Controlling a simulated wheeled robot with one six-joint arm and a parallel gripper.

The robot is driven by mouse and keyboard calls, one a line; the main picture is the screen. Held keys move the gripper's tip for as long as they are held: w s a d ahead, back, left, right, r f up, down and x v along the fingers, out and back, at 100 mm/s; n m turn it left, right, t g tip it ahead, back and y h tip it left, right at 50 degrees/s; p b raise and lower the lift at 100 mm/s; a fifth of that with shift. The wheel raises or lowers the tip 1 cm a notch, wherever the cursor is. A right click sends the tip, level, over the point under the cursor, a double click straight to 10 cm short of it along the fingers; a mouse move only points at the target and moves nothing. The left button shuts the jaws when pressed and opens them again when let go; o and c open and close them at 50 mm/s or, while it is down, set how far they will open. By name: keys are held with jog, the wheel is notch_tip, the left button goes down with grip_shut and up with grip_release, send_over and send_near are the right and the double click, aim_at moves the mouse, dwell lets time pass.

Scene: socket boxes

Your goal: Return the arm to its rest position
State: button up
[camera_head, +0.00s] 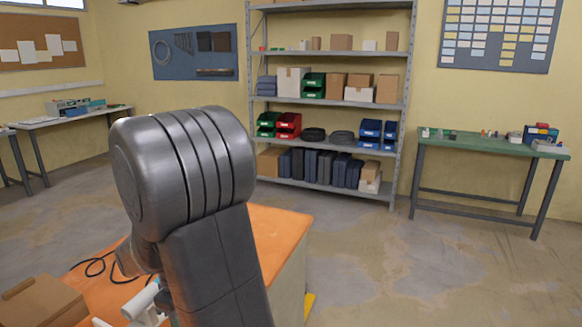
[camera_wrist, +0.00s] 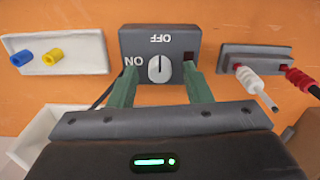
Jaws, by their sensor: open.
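My gripper (camera_wrist: 157,88) shows in the wrist view with its two green fingers apart and nothing held between them. A dark grey switch box (camera_wrist: 135,40) lies ahead of the fingertips, on the orange surface (camera_wrist: 88,15). Its round white knob (camera_wrist: 160,68) sits between the fingers in the picture, with its marker line about vertical, toward the OFF label. I cannot tell whether the fingers touch the box. In the head view my arm rises in front of the orange table (camera_head: 283,232), and my gripper is not clearly visible there.
A white panel (camera_wrist: 85,52) with blue and yellow sockets is at the left. A grey socket panel (camera_wrist: 255,57) with white and red plugs is at the right. Shelves (camera_head: 330,103) stand behind.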

jog(key=n, duration=0.4)
jog(key=shift+n, duration=0.4)
jog(key=shift+n+b, duration=0.5)
jog(key=shift+n, duration=1.7)
